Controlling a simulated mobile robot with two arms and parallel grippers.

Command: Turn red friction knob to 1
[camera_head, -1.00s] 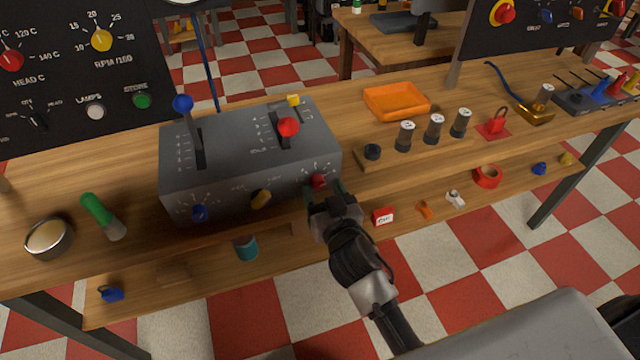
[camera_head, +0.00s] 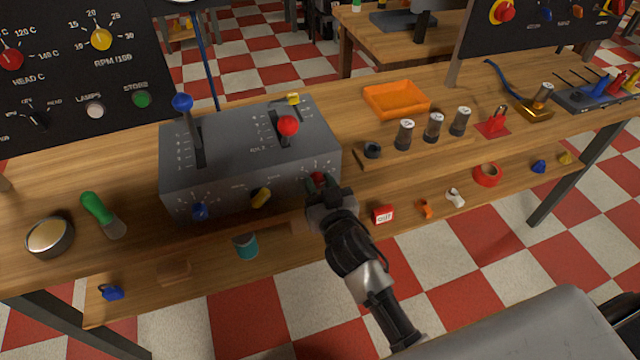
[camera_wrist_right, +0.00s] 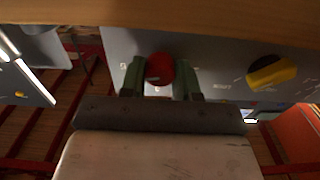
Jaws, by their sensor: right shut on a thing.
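The red friction knob (camera_head: 317,179) is on the front face of the grey control box (camera_head: 250,150), at its right end. My right gripper (camera_head: 322,188) reaches it from the front and partly covers it. In the right wrist view, the red knob (camera_wrist_right: 159,69) sits between the two green-grey fingers of my right gripper (camera_wrist_right: 160,78), which is shut on it. The scale marks around the knob are too small or covered to read. My left gripper is not in view.
A yellow knob (camera_head: 261,198) and a blue knob (camera_head: 200,211) are on the same front face. Red-topped (camera_head: 288,126) and blue-topped (camera_head: 183,103) levers stand on the box top.

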